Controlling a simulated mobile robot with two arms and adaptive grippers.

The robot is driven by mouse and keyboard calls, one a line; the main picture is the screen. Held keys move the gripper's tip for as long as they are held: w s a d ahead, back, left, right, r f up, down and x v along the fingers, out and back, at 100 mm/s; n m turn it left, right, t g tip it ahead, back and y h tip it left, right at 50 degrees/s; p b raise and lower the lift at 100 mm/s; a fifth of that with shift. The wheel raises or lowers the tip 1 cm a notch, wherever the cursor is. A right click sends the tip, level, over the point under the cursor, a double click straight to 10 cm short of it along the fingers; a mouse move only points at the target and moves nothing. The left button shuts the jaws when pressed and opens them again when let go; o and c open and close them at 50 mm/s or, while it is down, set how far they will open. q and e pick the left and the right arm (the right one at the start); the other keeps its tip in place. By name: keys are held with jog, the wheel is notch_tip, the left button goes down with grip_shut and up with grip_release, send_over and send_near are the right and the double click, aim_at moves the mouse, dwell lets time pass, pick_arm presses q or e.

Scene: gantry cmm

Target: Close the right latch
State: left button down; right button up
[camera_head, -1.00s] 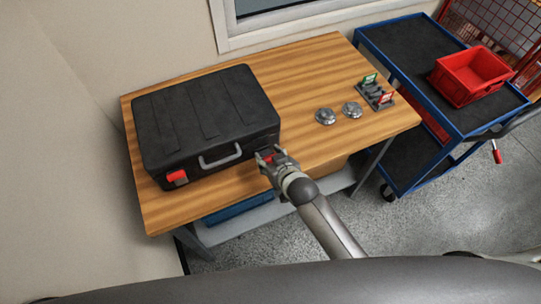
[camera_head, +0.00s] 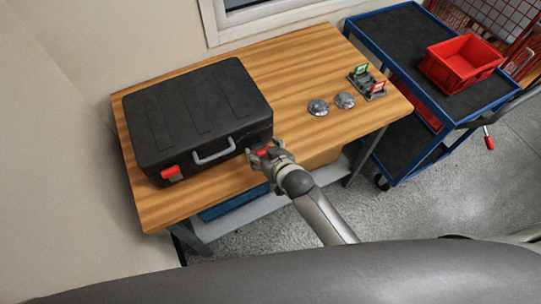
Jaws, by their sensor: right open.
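A black case (camera_head: 195,110) lies with its lid down on the wooden table. Its grey handle (camera_head: 214,156) is on the front side. The left latch (camera_head: 172,173) is red and shows at the front left corner. The right latch (camera_head: 262,152) shows as a small red patch at the front right corner, partly hidden by my right gripper (camera_head: 258,157). The right gripper is open, with its fingers at this latch. I cannot tell whether they touch it. My left gripper is not in view.
Two round metal parts (camera_head: 318,107) and a small holder with green and red pieces (camera_head: 366,82) stand on the table (camera_head: 290,62) right of the case. A blue cart (camera_head: 400,35) with a red bin (camera_head: 461,62) stands farther right. The tabletop behind the metal parts is clear.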

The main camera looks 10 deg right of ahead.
jog(key=v, duration=1.1)
jog(key=shift+s, duration=0.3)
jog(key=shift+d+r, duration=0.1)
jog(key=shift+r, duration=0.05)
